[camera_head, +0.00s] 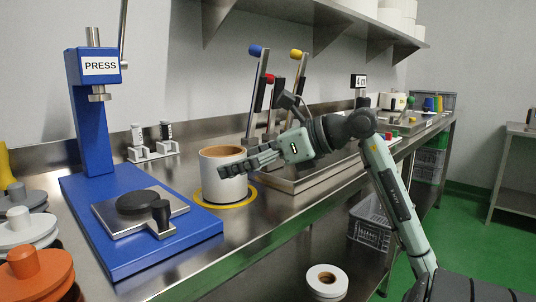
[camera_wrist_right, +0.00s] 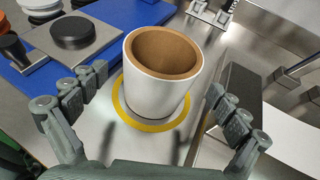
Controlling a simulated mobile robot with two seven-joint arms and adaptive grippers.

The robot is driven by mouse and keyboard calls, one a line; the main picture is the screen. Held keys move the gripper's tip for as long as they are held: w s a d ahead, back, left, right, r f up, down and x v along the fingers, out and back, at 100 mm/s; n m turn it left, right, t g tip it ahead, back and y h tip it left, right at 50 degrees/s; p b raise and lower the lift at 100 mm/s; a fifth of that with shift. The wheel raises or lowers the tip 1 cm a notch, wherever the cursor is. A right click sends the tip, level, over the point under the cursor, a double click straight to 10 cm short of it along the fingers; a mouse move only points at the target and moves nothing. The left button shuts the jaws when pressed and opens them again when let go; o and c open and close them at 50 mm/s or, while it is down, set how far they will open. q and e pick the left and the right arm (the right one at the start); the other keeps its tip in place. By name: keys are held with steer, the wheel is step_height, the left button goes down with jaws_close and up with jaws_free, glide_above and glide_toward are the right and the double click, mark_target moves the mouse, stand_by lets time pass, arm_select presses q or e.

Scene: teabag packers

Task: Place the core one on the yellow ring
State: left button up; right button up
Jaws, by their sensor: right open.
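The core (camera_head: 222,180) is a white cylinder with a brown inner wall, standing upright on the metal counter. The yellow ring (camera_head: 238,204) shows around its base, and the core stands within it. In the right wrist view the core (camera_wrist_right: 158,88) stands in the middle, with the yellow ring (camera_wrist_right: 148,127) visible in front of and beside its foot. My right gripper (camera_head: 238,168) is open at the core's upper part. In the wrist view its two fingers (camera_wrist_right: 156,82) are spread, one on each side of the core, with gaps between. My left gripper is not in view.
A blue press (camera_head: 96,130) with a black disc on its plate stands left of the core. Several knobbed discs (camera_head: 36,272) lie at the lower left. Levers with coloured knobs (camera_head: 256,90) rise behind the core. A white roll (camera_head: 326,280) lies below the counter.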

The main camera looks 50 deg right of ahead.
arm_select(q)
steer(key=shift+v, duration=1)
arm_select(e)
steer(key=v, duration=0.8)
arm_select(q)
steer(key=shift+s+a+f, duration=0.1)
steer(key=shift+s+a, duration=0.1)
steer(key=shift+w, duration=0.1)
